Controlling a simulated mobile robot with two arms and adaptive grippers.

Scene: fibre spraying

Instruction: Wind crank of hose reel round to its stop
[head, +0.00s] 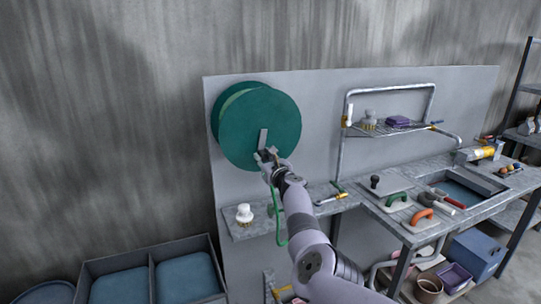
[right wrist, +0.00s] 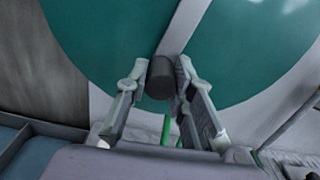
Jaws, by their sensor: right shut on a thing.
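The hose reel (head: 275,120) is a large green drum on the grey back panel; it also fills the top of the right wrist view (right wrist: 100,40). Its crank is a light grey arm (head: 263,138) lying over the front face, with a dark cylindrical knob (right wrist: 160,78) at its end. In the head view the crank arm runs from near the drum's middle down to my gripper. My right gripper (head: 267,157) is at the reel's lower front, its fingers on both sides of the knob and shut on it. A green hose (head: 277,215) hangs below the reel. My left gripper is out of view.
A narrow shelf below the reel holds a white-topped brush (head: 244,214). To the right a wire rack (head: 390,127) and a workbench (head: 400,212) carry several tools. Blue-lined bins (head: 150,275) stand at the lower left. The wall left of the panel is bare.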

